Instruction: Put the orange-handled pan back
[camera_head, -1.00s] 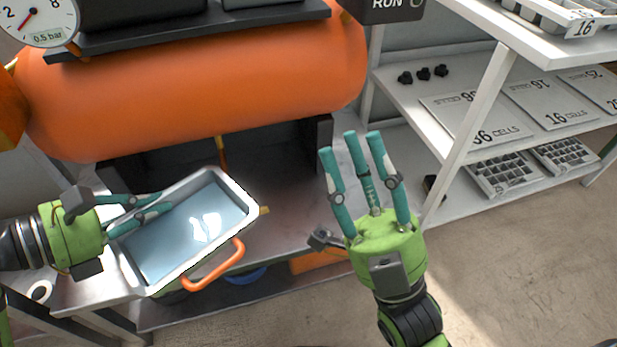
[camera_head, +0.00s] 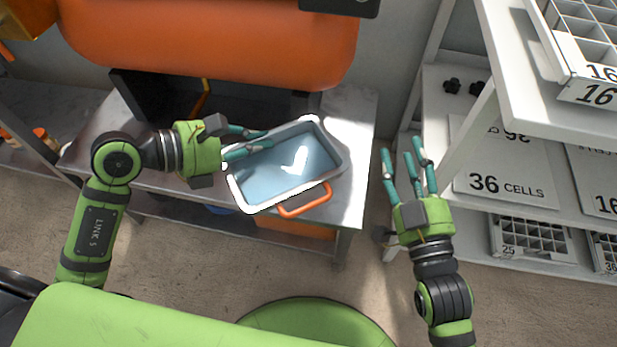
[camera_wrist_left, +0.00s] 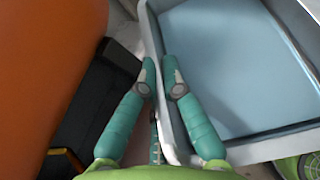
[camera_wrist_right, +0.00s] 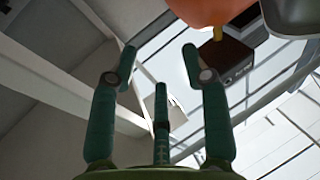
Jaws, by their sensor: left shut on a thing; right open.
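The orange-handled pan is a grey-white rectangular tray-like pan (camera_head: 243,203) with a blue-grey inside and an orange handle (camera_head: 305,201) on its front side. My left gripper (camera_head: 262,143) is shut on the pan's left wall, with one finger outside and one inside, as the left wrist view shows at the pan's rim (camera_wrist_left: 160,75). The pan is over the metal bench (camera_head: 350,190); I cannot tell whether it touches it. My right gripper (camera_head: 408,160) is open and empty, right of the bench, in front of the shelf.
White shelves (camera_head: 560,130) on the right hold trays and boards marked 36 cells (camera_head: 497,184). A blue item and an orange one (camera_head: 295,230) sit below the bench.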

